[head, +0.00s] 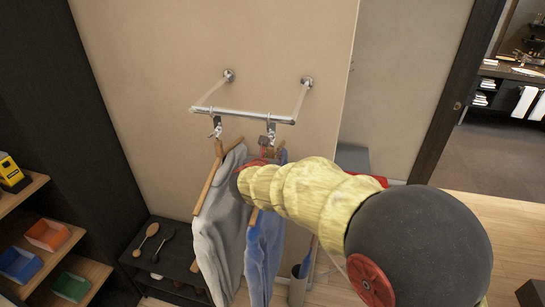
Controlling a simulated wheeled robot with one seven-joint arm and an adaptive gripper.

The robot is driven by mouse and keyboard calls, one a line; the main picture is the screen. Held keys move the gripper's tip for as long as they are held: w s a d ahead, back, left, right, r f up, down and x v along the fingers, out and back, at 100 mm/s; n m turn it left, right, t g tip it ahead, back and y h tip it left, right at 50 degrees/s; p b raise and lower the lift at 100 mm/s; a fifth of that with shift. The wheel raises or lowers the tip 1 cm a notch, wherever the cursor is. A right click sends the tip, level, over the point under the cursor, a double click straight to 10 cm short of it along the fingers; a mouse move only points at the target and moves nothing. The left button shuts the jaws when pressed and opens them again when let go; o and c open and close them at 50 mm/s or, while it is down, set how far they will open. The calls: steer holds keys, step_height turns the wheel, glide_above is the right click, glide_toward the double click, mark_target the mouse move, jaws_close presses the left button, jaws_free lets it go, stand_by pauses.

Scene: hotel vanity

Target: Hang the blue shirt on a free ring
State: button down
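The blue shirt (263,255) hangs on a wooden hanger below the right end of the wall rail (245,115). My gripper (262,157) is at the top of this hanger, just under the right ring (271,124). My yellow ribbed arm hides most of the gripper, so its fingers cannot be made out. Whether the hanger's hook is through the right ring cannot be told. A grey shirt (218,240) on another wooden hanger (208,180) hangs below the left ring (216,121), to the left of the blue shirt.
A wooden shelf unit (62,250) with coloured bins is at the far left. A grey bin (298,285) stands on the floor right of the shirts.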

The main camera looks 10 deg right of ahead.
steer(key=shift+f+b, duration=0.35)
steer(key=shift+b, duration=0.25)
stand_by(0.7)
steer(key=c, duration=1.7)
jaws_free()
steer(key=shift+f, duration=0.15)
